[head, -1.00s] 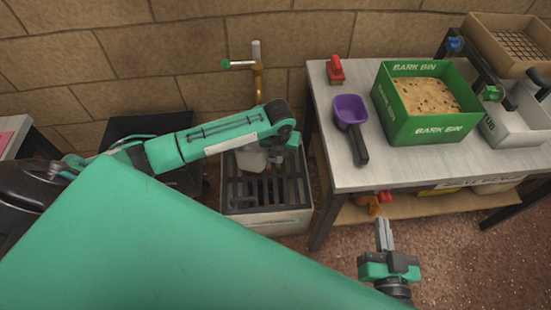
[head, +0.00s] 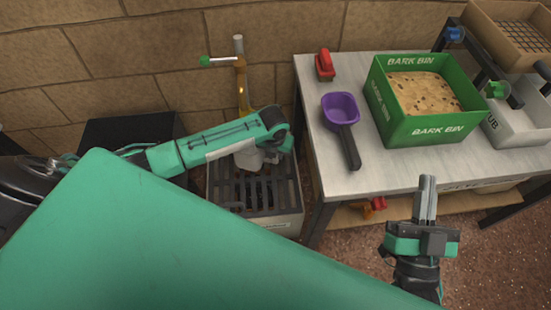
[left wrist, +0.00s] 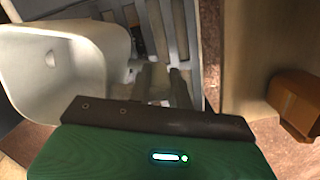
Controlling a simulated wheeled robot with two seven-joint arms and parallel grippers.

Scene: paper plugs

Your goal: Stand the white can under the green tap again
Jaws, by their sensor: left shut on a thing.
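The white can (head: 249,160) is partly hidden by my left arm in the head view, over the dark grate (head: 262,199) near the foot of the tap. In the left wrist view the can (left wrist: 50,75) shows large at the left, its open mouth facing the camera. My left gripper (left wrist: 165,85) is shut at the can's right side, seemingly on its handle. I cannot tell whether the can touches the grate. The tap's brass pipe (head: 242,85) stands against the wall, with a green handle (head: 205,61). My right gripper (head: 426,190) looks shut and empty before the bench.
The bench (head: 300,95) stands right of the grate. On it are a purple scoop (head: 341,107), a red-handled item (head: 324,65) and a green bark bin (head: 436,133). A black box (head: 125,132) stands left of the grate. An orange block (left wrist: 300,100) shows in the wrist view.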

